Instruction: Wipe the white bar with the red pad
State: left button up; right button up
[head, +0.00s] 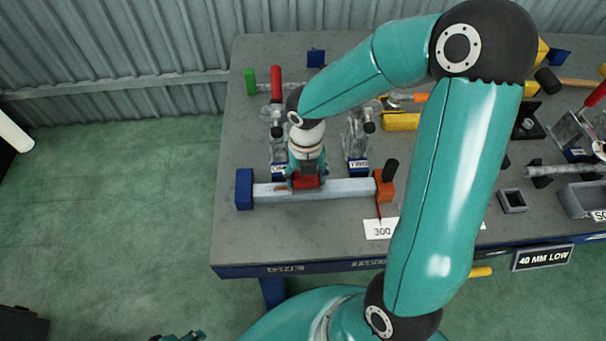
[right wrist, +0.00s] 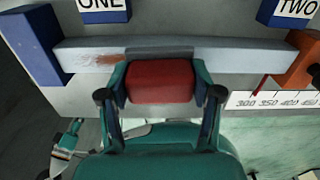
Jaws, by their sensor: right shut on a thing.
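The white bar (head: 345,187) lies level along the front of the grey table, and it also crosses the right wrist view (right wrist: 225,56). A reddish-brown smear (right wrist: 103,59) shows on the bar, left of the pad. My right gripper (head: 305,178) is shut on the red pad (right wrist: 160,82), one finger at each side. The pad's grey edge (right wrist: 160,52) overlaps the bar in the wrist view; whether it presses on it I cannot tell. Only a bit of my left gripper (head: 185,337) shows at the bottom edge, its jaws unclear.
A blue block (head: 244,189) stands at the bar's left end and an orange block (head: 385,186) at its right. Clamps with a red handle (head: 276,84) stand behind the bar. A white 300 label (head: 381,229) lies in front. Tools crowd the table's right side.

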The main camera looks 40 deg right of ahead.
notch_tip(320, 180, up, 6)
jog(key=p, duration=0.6)
jog(key=shift+s, duration=0.1)
notch_tip(320, 180, up, 3)
jog(key=p, duration=0.3)
jog(key=shift+f, duration=0.1)
dwell(0.7)
jog(key=shift+f+b, duration=2.8)
jog(key=shift+f, duration=1)
jog(key=shift+f+b, duration=0.7)
jog(key=shift+f, duration=0.2)
